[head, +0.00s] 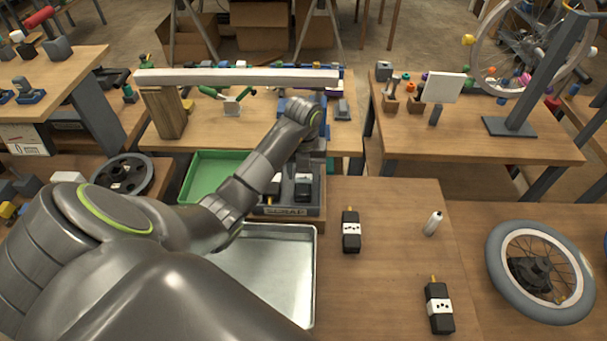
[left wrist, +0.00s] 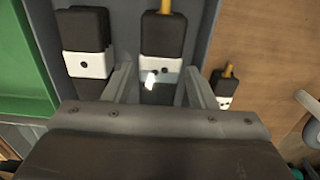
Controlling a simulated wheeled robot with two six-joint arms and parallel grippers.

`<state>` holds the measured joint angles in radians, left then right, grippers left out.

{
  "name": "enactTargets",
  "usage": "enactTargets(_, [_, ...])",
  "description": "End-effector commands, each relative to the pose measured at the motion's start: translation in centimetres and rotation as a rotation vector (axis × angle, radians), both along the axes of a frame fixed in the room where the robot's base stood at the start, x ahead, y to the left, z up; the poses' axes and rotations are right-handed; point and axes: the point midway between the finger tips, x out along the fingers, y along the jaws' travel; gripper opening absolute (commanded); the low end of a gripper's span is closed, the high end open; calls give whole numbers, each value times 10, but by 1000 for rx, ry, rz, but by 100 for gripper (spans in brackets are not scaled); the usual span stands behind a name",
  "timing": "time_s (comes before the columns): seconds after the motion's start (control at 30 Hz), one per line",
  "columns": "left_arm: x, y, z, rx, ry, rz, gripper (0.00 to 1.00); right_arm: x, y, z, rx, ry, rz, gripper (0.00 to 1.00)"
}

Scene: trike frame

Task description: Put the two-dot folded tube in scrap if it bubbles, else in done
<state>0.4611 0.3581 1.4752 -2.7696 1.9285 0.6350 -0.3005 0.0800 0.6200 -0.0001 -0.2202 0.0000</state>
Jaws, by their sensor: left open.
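My left gripper (left wrist: 158,84) is open over the grey scrap box (head: 285,211). A further tube (head: 439,308) lies nearer the front with several dots. My right gripper is not in view.
A green tray (head: 205,172) is left of the scrap box. A shiny metal tray (head: 268,270) lies in front, partly hidden by my arm. The table between the tubes is clear.

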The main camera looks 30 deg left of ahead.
Motion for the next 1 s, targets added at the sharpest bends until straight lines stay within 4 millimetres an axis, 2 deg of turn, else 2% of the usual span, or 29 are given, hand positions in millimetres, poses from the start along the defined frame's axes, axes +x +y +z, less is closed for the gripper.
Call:
enactTargets(0.07, [1,1,16,4,-6,-2,51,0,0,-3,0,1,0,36])
enactTargets(0.17, [1,1,45,3,-5,-1,51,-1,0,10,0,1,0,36])
enactTargets(0.5, [0,0,86,1,0,0,51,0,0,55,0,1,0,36])
enactTargets(0.73, [0,0,103,1,0,0,51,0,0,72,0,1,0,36])
enactTargets(1.0, [0,0,107,1,-1,0,51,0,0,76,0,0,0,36])
